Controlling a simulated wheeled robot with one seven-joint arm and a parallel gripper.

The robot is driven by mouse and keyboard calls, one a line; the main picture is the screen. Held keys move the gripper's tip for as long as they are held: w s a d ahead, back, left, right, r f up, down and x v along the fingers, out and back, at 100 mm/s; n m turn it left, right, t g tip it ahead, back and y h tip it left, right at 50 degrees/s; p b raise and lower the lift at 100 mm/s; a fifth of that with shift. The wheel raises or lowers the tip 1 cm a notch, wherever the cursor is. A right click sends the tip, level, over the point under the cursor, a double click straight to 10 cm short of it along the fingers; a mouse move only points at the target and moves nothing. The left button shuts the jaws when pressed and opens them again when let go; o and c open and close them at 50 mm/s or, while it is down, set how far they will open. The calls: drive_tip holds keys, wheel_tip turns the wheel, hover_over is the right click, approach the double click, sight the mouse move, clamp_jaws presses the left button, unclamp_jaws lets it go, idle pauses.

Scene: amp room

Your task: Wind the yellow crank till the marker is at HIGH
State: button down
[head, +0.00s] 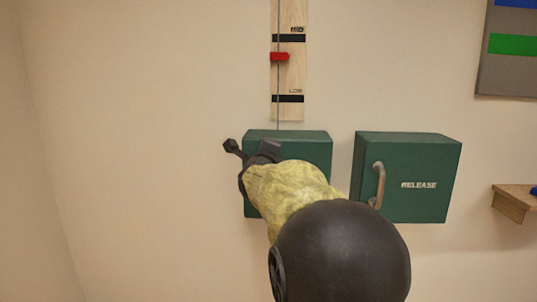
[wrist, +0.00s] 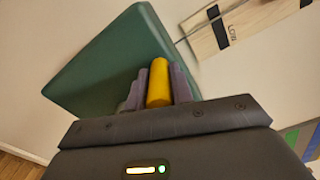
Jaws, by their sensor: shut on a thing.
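The yellow crank's handle (wrist: 158,90) shows in the wrist view between the grey-purple fingers of my gripper (wrist: 159,76), which is shut on it. The crank's green box (head: 290,142) is on the wall, partly hidden behind my arm in the head view; it also shows in the wrist view (wrist: 110,60). The crank itself is hidden in the head view. Above the box, a red marker (head: 279,57) sits on a wooden scale board (head: 290,77), a little below the upper black band (head: 290,38) and well above the lower band (head: 288,99), labelled LOW.
A second green box marked RELEASE (head: 418,200), with a metal handle (head: 379,183), is on the wall just right of the crank box. A wooden shelf (head: 511,207) and a grey panel with coloured stripes (head: 512,72) are farther right. The wall at left is bare.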

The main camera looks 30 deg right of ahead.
drive_tip(key=shift+d+r, duration=0.1)
drive_tip(key=shift+r, duration=0.15)
drive_tip(key=c, duration=1.2)
unclamp_jaws()
drive_tip(key=shift+f, duration=0.15)
drive_tip(key=shift+s, duration=0.1)
drive_tip(key=shift+s+a+f, duration=0.15)
drive_tip(key=shift+s+a, duration=0.05)
drive_tip(key=shift+s, duration=0.1)
drive_tip(key=p+v, duration=0.4)
drive_tip(key=v, duration=1.2)
drive_tip(key=shift+s+a+p, duration=0.2)
drive_tip(key=shift+a+p, duration=0.1)
